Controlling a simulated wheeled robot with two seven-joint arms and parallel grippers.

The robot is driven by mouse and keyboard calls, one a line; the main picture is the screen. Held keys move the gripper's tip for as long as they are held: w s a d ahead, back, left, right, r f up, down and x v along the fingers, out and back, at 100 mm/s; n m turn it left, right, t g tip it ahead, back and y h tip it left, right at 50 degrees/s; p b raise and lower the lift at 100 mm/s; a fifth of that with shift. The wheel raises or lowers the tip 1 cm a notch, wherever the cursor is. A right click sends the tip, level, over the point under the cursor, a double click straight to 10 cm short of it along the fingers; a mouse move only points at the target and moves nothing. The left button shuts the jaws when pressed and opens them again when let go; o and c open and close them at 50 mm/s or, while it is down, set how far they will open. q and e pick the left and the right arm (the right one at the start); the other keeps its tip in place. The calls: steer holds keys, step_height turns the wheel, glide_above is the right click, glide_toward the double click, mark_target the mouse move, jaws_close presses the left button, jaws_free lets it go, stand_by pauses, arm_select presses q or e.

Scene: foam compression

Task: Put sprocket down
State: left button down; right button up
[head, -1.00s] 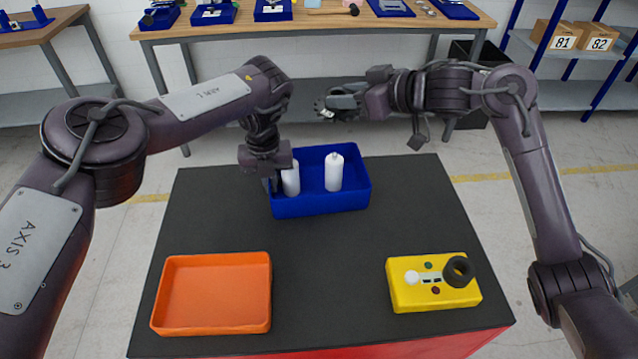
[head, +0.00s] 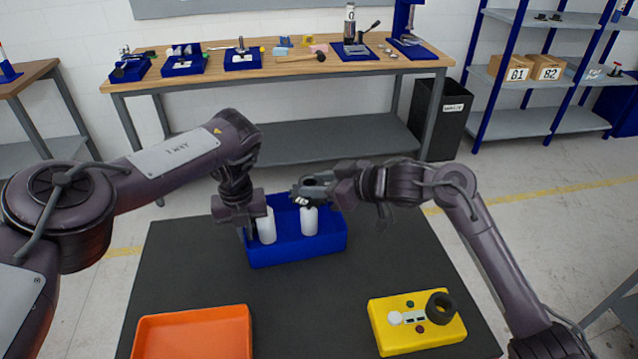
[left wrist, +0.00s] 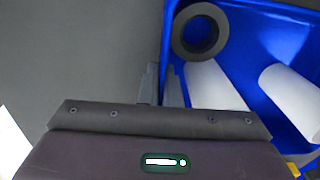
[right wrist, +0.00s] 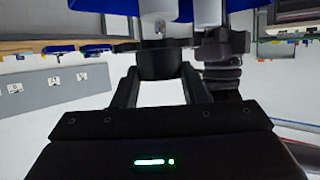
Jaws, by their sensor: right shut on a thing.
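A dark, rounded part, taken as the sprocket (right wrist: 160,63), is between the fingers of my right gripper (head: 300,196); its teeth cannot be made out. My right gripper is shut on it, near the back right of the blue bin (head: 298,252). My left gripper (left wrist: 161,85) points down at the bin's left wall, its fingers close together along that wall; whether they pinch it is unclear. In the bin are two white bottles, a left bottle (head: 267,229) and a right bottle (head: 309,222). The left wrist view shows a dark ring (left wrist: 200,32) near the bin's corner.
An orange tray (head: 190,312) is at the front left of the dark table (head: 290,310). A yellow box (head: 415,335) with a black ring (head: 441,306) is at the front right. The table between them is clear. A wooden bench (head: 290,72) stands behind.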

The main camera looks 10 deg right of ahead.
steer(key=shift+f, duration=0.5)
steer(key=o, duration=1.2)
steer(key=shift+r, duration=0.4)
steer(key=v, duration=1.2)
steer(key=shift+r, duration=0.15)
